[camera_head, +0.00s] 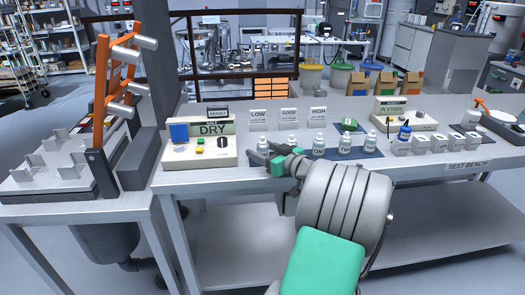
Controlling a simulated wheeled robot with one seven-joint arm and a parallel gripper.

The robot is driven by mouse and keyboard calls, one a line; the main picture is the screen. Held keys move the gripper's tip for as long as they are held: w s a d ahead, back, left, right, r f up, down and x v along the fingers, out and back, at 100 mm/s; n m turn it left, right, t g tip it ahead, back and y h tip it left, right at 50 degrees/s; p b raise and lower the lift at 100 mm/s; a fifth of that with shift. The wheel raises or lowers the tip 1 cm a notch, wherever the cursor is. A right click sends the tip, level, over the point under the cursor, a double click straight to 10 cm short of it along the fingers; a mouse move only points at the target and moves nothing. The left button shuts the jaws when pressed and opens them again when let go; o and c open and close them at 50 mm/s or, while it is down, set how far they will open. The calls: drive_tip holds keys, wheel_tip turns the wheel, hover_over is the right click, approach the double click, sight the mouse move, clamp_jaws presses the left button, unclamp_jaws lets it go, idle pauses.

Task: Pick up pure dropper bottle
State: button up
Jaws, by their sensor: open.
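Several small white dropper bottles stand upright in a row on a dark mat (305,155) at the front of the test bench. The leftmost bottle (262,145) is beside my gripper's fingertips. The others are a bottle (319,144), a second bottle (345,144) and a third bottle (371,141) to its right. Their labels are too small to read surely, so I cannot tell which is pure. My gripper (261,153) is open, its fingers pointing left across the mat. I cannot tell whether the leftmost bottle is between the fingers or just behind them.
A DRY meter box (200,150) stands left of the mat. Cards marked LOW (258,118), GOOD and HIGH stand behind the bottles. White blocks and a blue-capped bottle (404,132) are to the right. An orange-framed rack (112,85) stands on the left table.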

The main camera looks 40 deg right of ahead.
clamp_jaws()
idle(0.6)
